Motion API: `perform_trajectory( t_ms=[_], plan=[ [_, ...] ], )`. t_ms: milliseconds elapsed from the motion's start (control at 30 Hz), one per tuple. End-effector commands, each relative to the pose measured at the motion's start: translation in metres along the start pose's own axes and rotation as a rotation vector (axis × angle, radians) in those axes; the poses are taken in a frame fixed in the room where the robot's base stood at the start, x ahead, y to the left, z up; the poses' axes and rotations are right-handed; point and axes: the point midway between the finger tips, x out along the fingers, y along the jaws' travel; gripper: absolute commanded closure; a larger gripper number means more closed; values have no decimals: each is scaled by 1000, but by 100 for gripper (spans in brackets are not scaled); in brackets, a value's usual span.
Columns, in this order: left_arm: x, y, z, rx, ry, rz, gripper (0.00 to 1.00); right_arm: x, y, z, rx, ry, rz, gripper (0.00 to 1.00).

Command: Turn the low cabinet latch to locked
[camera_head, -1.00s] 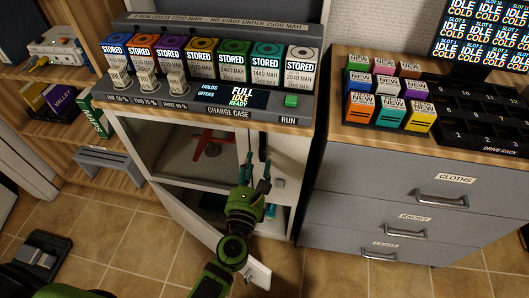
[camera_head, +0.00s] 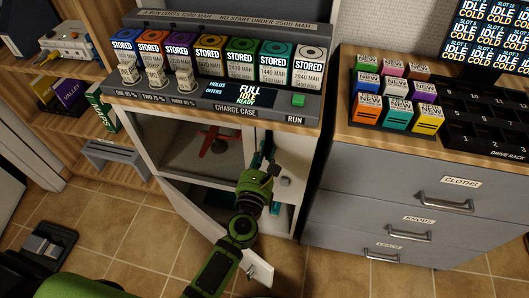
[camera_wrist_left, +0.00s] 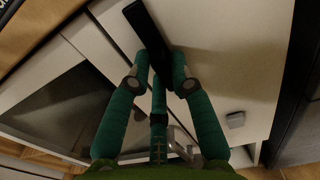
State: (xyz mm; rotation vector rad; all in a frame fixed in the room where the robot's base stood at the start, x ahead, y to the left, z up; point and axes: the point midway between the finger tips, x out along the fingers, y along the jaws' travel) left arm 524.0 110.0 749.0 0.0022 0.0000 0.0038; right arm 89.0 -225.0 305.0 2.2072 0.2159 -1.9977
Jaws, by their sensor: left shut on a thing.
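The low cabinet (camera_head: 292,150) is white and stands under the charge case. A dark bar (camera_wrist_left: 145,28), which looks like its latch lever, shows on the pale front in the left wrist view, tilted. My left gripper (camera_head: 262,164) is at this front, to the right of the open compartment. In the wrist view the left gripper (camera_wrist_left: 161,75) has its green fingers closed around the bar's lower end. In the head view the gripper hides most of the bar. A small grey knob (camera_wrist_left: 236,119) sits beside it on the front. My right gripper is not in view.
A white door or flap (camera_head: 196,218) stands open low in front of the cabinet. A red object (camera_head: 216,140) is inside the compartment. A grey drawer unit (camera_head: 390,190) stands close on the right.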

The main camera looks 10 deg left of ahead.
Motion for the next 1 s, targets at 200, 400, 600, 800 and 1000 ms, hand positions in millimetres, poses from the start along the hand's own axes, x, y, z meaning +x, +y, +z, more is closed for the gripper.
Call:
perform_trajectory(
  t_ms=[200, 400, 600, 800, 1000],
  plan=[
    [0, 0, 1, 52, 0, 0, 100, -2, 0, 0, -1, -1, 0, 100],
    [0, -1, 2, 175, 1, 0, 100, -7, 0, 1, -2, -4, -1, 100],
    [0, -2, 3, 354, 1, -1, 100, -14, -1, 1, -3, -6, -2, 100],
    [0, -3, 3, 544, 1, 0, 100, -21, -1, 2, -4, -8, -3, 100],
    [0, -4, 4, 737, 1, -1, 100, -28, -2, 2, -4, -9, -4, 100]
  ],
)
